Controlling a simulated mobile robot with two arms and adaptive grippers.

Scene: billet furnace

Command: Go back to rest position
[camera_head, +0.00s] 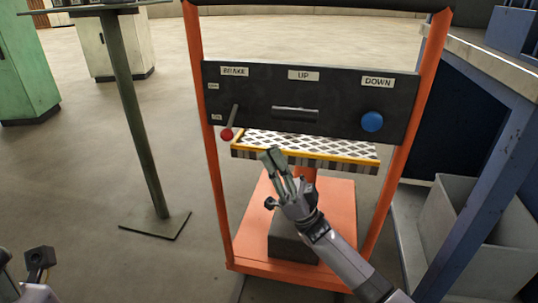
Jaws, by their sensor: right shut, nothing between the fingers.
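My right gripper (268,156) reaches in from the lower right in the head view. Its fingers are together and hold nothing. It is in front of the orange lift cart (342,215), with its fingertips over the front edge of the checkered platform (310,149); I cannot tell whether they touch. Part of my left arm (39,262) shows at the lower left corner; its fingers cannot be made out. The black panel (338,109) carries the labels BRAKE, UP and DOWN, a brake lever with a red knob (227,134) and a blue button (372,121).
A green post on a flat foot (156,224) stands left of the cart. A blue workbench (489,90) with a grey bin (474,225) beneath it is close on the right. Green (27,70) and white (125,43) cabinets stand at the back left. Floor at the lower left is clear.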

